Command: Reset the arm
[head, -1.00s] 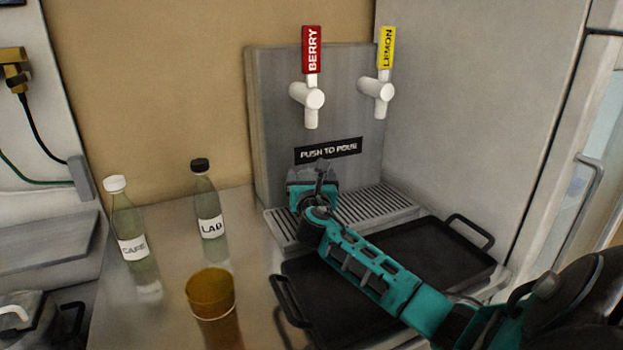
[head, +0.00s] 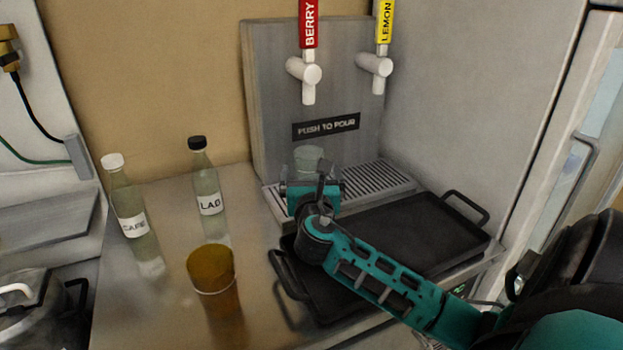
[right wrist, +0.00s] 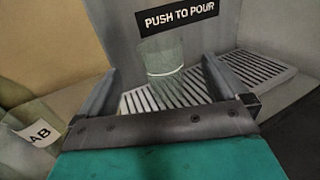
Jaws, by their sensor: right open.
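My right arm reaches in from the lower right in the head view. Its gripper (head: 312,183) is in front of the drip grate of the drink dispenser (head: 270,95). A clear glass (head: 308,158) stands on the grate, just beyond the gripper and partly hidden by it. In the right wrist view the glass (right wrist: 163,60) shows upright, with a pale line around it. The two fingers of the right gripper (right wrist: 157,72) are spread apart on either side of it in the picture, touching nothing that I can see. My left gripper is not in view.
A black tray (head: 440,225) lies under my right forearm. Left stand the CAFE bottle (head: 130,205), the LAB bottle (head: 207,190) and an amber cup (head: 210,268). Red BERRY (head: 308,25) and yellow LEMON (head: 385,22) tap handles are above. A fridge-like door is at right.

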